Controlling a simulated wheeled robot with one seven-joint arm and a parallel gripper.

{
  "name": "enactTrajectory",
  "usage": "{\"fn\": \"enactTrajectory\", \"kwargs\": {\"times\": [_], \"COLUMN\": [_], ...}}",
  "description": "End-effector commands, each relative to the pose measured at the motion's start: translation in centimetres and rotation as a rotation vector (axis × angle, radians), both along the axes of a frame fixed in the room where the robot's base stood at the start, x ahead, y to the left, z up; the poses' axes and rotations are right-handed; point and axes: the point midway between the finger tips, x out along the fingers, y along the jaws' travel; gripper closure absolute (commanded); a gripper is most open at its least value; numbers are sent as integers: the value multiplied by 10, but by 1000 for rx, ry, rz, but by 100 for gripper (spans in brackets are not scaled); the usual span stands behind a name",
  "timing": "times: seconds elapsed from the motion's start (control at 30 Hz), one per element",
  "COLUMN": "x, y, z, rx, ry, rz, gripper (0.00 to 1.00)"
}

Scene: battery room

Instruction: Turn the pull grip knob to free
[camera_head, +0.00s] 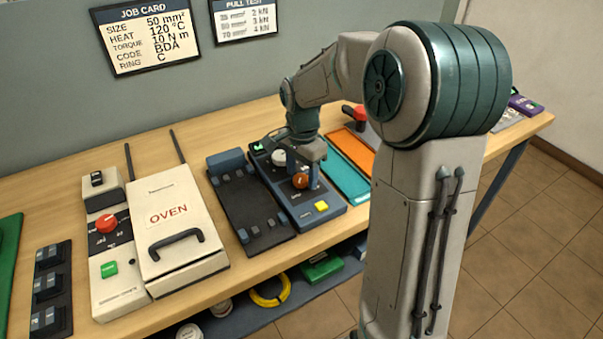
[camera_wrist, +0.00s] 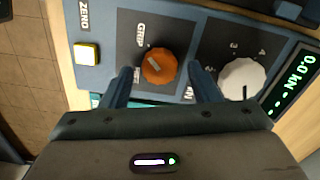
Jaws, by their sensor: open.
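The pull grip knob (camera_head: 300,181) is a round orange knob on the dark blue pull tester (camera_head: 325,218). In the wrist view the orange knob (camera_wrist: 159,67) sits on a dark panel beside the word GRIP, with a pale pointer mark on it. Its other labels are partly hidden by my fingers. My gripper (camera_head: 305,178) is over the tester, pointing down. In the wrist view my gripper (camera_wrist: 158,80) is open, with one blue finger on each side of the knob. I cannot tell whether the fingers touch it.
A white knob (camera_wrist: 242,80) and a green display reading 0.0 kN (camera_wrist: 291,78) are beside the orange knob. A yellow ZERO button (camera_wrist: 87,54) is on its other side. A black tray (camera_head: 245,205) and a white oven (camera_head: 170,225) stand left of the tester, a teal mat (camera_head: 345,178) right.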

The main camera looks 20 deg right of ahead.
Motion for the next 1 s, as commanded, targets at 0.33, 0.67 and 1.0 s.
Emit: {"fn": "enactTrajectory", "kwargs": {"times": [0.33,0.67,1.0], "x": [0,0,0], "y": [0,0,0], "z": [-6,-6,-5], "rx": [0,1,0], "ry": [-1,-1,0], "rz": [-1,0,88], "gripper": [45,90,89]}}
